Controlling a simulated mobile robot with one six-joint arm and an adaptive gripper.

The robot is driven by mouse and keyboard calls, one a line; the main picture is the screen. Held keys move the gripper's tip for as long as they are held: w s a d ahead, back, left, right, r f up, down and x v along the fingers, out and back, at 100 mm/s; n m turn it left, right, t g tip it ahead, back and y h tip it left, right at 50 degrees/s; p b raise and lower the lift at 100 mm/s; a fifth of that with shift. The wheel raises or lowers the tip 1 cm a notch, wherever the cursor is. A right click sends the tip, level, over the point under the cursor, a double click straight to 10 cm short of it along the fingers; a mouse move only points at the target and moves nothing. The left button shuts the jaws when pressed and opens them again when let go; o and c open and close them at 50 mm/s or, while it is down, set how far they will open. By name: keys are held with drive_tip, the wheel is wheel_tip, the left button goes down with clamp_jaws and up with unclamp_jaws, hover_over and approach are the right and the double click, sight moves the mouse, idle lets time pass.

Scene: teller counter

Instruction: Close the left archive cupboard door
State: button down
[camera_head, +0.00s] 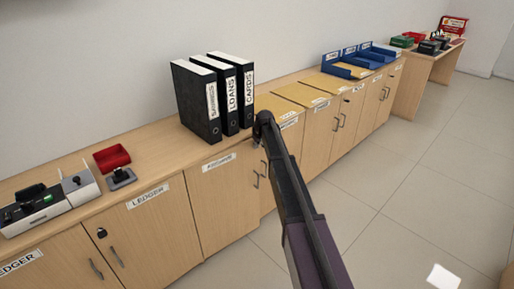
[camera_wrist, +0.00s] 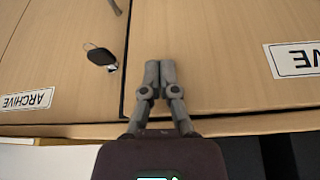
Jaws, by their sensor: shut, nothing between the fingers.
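The left archive cupboard door (camera_head: 225,197) is pale wood with an ARCHIVE label. It looks flush or nearly flush with the cupboard front in the head view. In the wrist view, seen upside down, this door (camera_wrist: 220,65) fills the right side, with a dark line along its edge beside the other archive door (camera_wrist: 60,60). My gripper (camera_wrist: 160,68) is shut and empty, its fingertips in front of the left door's upper part near that edge. Whether they touch it cannot be told. In the head view my gripper (camera_head: 257,142) is partly hidden by my arm.
Black binders (camera_head: 213,97) stand on the counter (camera_head: 150,165) above the door. A key (camera_wrist: 100,56) hangs at the other archive door.

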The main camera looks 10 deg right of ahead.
drive_tip(key=shift+s, duration=0.1)
drive_tip(key=s+d+r+p, duration=0.3)
drive_tip(key=s+r+p, duration=0.3)
drive_tip(key=r+p, duration=0.3)
drive_tip(key=shift+s+d+r, duration=0.15)
drive_tip(key=shift+s+d, duration=0.15)
drive_tip(key=shift+s, duration=0.05)
idle(0.7)
idle(0.4)
